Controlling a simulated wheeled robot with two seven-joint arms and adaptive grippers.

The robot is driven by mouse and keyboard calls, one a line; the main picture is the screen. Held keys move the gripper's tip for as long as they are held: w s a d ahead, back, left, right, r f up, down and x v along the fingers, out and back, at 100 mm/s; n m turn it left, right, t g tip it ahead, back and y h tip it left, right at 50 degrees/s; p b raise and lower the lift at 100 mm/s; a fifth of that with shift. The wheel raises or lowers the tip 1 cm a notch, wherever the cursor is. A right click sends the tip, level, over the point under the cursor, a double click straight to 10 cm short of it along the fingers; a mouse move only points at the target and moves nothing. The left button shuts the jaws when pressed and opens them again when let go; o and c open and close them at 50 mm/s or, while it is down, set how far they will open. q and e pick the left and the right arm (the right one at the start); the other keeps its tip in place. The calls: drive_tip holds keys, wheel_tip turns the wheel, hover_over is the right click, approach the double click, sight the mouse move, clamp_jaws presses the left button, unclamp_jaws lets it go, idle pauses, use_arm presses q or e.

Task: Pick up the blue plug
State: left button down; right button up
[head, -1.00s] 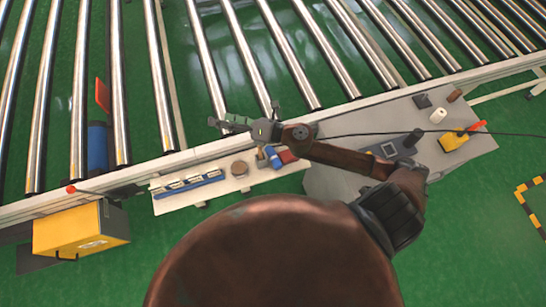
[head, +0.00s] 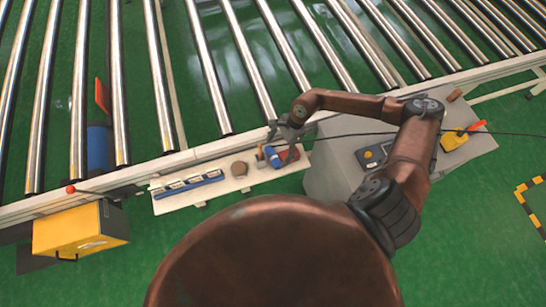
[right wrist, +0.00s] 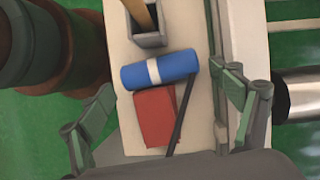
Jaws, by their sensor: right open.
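The blue plug (head: 272,155) is a short blue cylinder with a white band. It lies on the narrow white shelf (head: 226,186) in front of the conveyor, and it shows large in the right wrist view (right wrist: 185,65). My right gripper (head: 284,132) is open and empty above the plug's end of the shelf. In the right wrist view its fingers stand wide apart on either side of the shelf, with the plug a little beyond the fingertips. My left gripper is not in view.
A red block (right wrist: 152,118) and a thin dark rod (right wrist: 182,115) lie close beside the plug. A grey square holder (right wrist: 149,40) stands on its other side. A blue rack (head: 188,185) lies farther left. The roller conveyor (head: 200,60) runs behind; a grey table (head: 330,178) is at right.

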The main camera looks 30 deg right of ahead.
sight(273, 155)
drive_tip(key=shift+x, duration=1.9)
drive_tip(key=shift+a, duration=0.15)
drive_tip(key=shift+c, duration=0.5)
drive_tip(key=shift+r, duration=0.1)
drive_tip(key=c, duration=1.1)
drive_tip(key=shift+o, duration=0.2)
